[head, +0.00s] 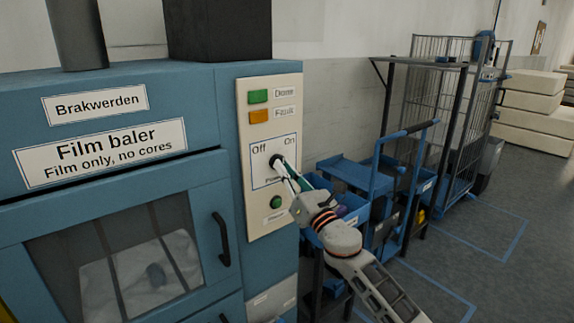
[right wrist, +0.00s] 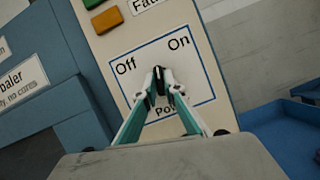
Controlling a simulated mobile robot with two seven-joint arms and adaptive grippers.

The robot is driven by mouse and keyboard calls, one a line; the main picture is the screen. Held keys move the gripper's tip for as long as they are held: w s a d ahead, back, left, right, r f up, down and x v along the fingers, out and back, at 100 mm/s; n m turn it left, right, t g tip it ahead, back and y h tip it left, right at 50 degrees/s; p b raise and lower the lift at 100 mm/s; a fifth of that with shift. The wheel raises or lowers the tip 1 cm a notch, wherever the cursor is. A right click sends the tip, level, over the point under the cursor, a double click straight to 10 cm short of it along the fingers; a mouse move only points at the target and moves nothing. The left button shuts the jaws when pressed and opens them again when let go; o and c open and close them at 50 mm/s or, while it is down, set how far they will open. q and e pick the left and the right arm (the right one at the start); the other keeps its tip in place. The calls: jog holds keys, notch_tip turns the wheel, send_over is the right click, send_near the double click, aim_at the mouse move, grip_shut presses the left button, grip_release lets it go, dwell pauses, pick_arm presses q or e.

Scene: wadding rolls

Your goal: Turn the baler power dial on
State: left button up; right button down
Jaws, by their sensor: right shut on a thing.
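The cream control panel (head: 256,215) on the blue film baler carries the power dial, marked "Off" at left and "On" at right. The dark power dial (right wrist: 159,74) is mostly hidden by my fingertips; a bit of it shows in the head view (head: 275,161). My right gripper (head: 280,167) reaches in from the lower right and is shut on the dial; its fingertips also show in the right wrist view (right wrist: 161,88). I cannot tell clearly which mark the dial points to. My left gripper is not in view.
Above the dial are a green "Done" lamp (head: 258,96) and an orange "Fault" lamp (head: 259,116); below is a green button (head: 276,202). The baler door handle (head: 222,240) is at left. A blue trolley (head: 350,172) stands close at right.

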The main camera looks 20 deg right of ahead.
pick_arm(q)
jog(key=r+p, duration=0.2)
jog(key=p, duration=0.1)
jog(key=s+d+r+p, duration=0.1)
jog(key=p, duration=0.1)
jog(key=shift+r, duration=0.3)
pick_arm(e)
jog(key=m+h, duration=0.2)
jog(key=m, duration=0.2)
jog(key=m+h, duration=0.2)
jog(key=m, duration=0.3)
jog(key=shift+a+r, duration=0.1)
jog(key=shift+a, duration=0.05)
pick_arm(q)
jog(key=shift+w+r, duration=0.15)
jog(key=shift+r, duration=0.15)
pick_arm(e)
jog(key=shift+g+h, duration=0.3)
jog(key=shift+h, duration=0.1)
jog(key=c, duration=2.1)
grip_release()
jog(key=shift+c, duration=0.2)
jog(key=shift+s, duration=0.1)
jog(key=v, duration=1.2)
